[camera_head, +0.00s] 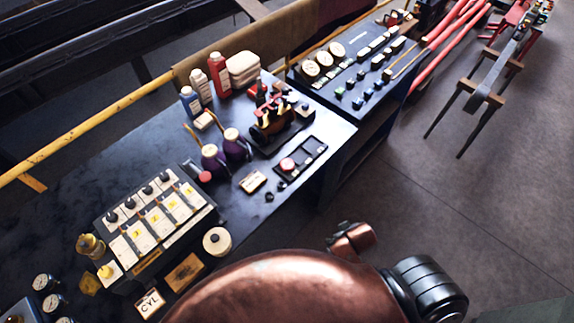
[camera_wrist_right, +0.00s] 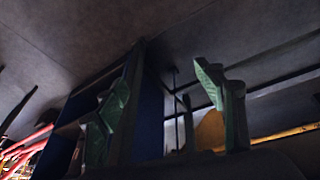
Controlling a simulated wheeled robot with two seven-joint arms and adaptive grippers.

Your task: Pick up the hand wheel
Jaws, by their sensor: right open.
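I cannot clearly make out a hand wheel. My left gripper is in neither view.
Bottles (camera_head: 219,74), purple oil cans (camera_head: 237,145) and a switch panel (camera_head: 158,217) crowd the bench. A second bench (camera_head: 322,87) holds gauges and small blocks. Red pipes (camera_head: 447,45) and a trestle (camera_head: 484,96) stand at the upper right. Open floor (camera_head: 480,210) lies right.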

